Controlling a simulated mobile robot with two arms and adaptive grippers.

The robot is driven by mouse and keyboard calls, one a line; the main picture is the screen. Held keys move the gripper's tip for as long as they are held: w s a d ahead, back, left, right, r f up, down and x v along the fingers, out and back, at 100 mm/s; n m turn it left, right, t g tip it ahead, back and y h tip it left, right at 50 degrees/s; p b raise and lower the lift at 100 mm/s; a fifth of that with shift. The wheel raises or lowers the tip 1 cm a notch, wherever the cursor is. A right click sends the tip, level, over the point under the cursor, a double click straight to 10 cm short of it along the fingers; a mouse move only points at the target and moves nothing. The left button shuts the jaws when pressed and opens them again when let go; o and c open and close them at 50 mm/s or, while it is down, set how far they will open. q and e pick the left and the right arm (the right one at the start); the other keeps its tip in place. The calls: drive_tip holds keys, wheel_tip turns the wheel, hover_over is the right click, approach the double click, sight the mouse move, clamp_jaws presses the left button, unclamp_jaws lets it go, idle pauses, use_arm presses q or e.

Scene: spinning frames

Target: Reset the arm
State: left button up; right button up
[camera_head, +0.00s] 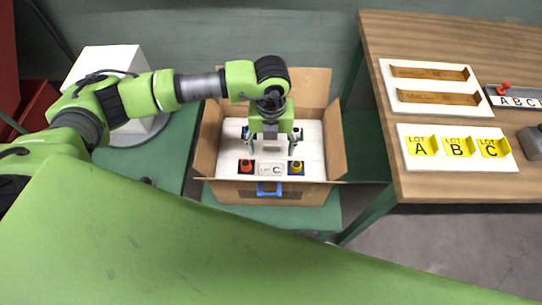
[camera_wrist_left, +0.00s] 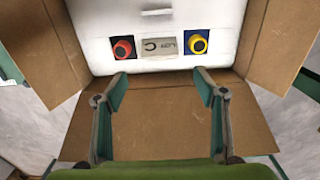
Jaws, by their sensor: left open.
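My left arm (camera_head: 190,88) comes in from the left in the head view and reaches over an open cardboard box (camera_head: 240,192). My left gripper (camera_head: 270,145) points down over the white insert (camera_head: 220,150) in the box. In the left wrist view its two fingers (camera_wrist_left: 160,92) are spread apart with nothing between them. A lot C card (camera_head: 271,170) lies at the insert's near edge, between a red round part (camera_head: 246,166) and a yellow one (camera_head: 296,167). The gripper partly hides more parts farther back. My right gripper is out of view.
The box's flaps (camera_head: 333,135) stand open around the gripper. A wooden table (camera_head: 440,40) at the right holds a white tray with brown slots (camera_head: 387,82), a white board with yellow lot A, B, C labels (camera_head: 408,165) and a dark rack (camera_head: 515,97). A white box (camera_head: 100,62) stands at the left.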

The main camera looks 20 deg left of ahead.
use_arm(q)
wheel_tip(320, 180, up, 2)
idle(0.6)
